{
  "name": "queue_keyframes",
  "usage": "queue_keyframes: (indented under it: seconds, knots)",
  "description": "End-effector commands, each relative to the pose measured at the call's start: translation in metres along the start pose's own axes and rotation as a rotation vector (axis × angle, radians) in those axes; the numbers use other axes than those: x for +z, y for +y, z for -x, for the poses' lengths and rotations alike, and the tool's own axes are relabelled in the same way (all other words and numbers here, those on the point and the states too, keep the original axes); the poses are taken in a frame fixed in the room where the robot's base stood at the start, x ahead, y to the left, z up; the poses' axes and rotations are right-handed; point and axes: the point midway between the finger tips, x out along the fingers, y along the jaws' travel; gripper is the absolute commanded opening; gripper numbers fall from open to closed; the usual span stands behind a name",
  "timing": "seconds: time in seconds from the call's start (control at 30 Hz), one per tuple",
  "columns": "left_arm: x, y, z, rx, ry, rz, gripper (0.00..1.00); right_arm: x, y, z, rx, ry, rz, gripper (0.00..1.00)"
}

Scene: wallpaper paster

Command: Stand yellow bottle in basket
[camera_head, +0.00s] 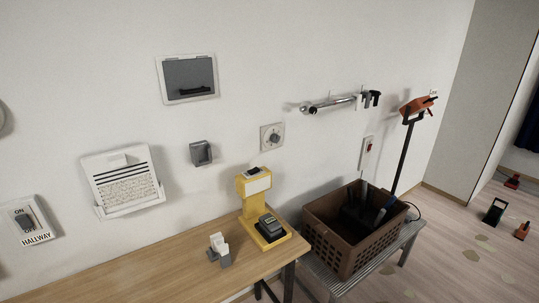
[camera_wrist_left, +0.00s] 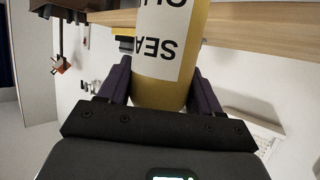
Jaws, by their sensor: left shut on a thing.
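A yellow bottle (camera_wrist_left: 163,92) with a white label and black letters, seen upside down, fills the upper middle of the left wrist view. My left gripper (camera_wrist_left: 162,76) is shut on it, with one dark finger on each side. The bottle's far end is cut off by the top of the picture. The brown basket (camera_head: 329,252) stands on a low grey bench at the right in the head view. A dark corner of it shows at the top left of the left wrist view (camera_wrist_left: 62,9). Neither gripper nor the bottle shows in the head view.
Several dark items (camera_head: 361,209) stand inside the basket. A wooden table (camera_head: 150,275) to its left carries a yellow stand (camera_head: 255,192) with a card terminal and a small grey-white holder (camera_head: 218,249). An orange-topped tool (camera_head: 405,150) leans behind the basket.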

Motion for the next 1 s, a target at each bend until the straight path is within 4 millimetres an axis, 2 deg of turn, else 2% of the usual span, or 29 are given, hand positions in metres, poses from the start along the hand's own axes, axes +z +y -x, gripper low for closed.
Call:
queue_keyframes:
  seconds: [0.03, 0.1, 0.27, 0.37, 0.53, 0.57, 0.87, 1.0]
  knots:
    - [0.009, -0.003, 0.019, -0.014, 0.002, 0.009, 0.19, 0.0, 0.0, 0.0, 0.0, 0.0, 0.0, 0.72]
    - [0.014, -0.008, 0.042, -0.035, 0.004, 0.019, 0.19, 0.0, 0.0, 0.0, 0.0, -0.001, 0.0, 0.72]
    - [0.004, -0.023, 0.089, -0.081, 0.008, 0.039, 0.19, 0.0, -0.001, 0.0, -0.001, -0.001, -0.001, 0.72]
    - [-0.015, -0.033, 0.112, -0.104, 0.011, 0.047, 0.19, 0.0, -0.001, 0.0, -0.003, 0.0, -0.003, 0.72]
    - [-0.065, -0.05, 0.142, -0.136, 0.016, 0.062, 0.19, 0.0, -0.002, 0.0, -0.006, 0.0, -0.006, 0.72]
    - [-0.062, -0.055, 0.144, -0.138, 0.007, 0.058, 0.19, 0.0, -0.002, 0.0, -0.006, 0.0, -0.007, 0.72]
    - [-0.103, -0.052, 0.161, -0.133, 0.004, 0.052, 0.19, -0.022, 0.0, 0.067, -0.008, 0.003, -0.009, 0.72]
    - [-0.125, -0.052, 0.172, -0.135, 0.005, 0.051, 0.19, -0.033, 0.002, 0.102, -0.007, 0.002, -0.009, 0.72]
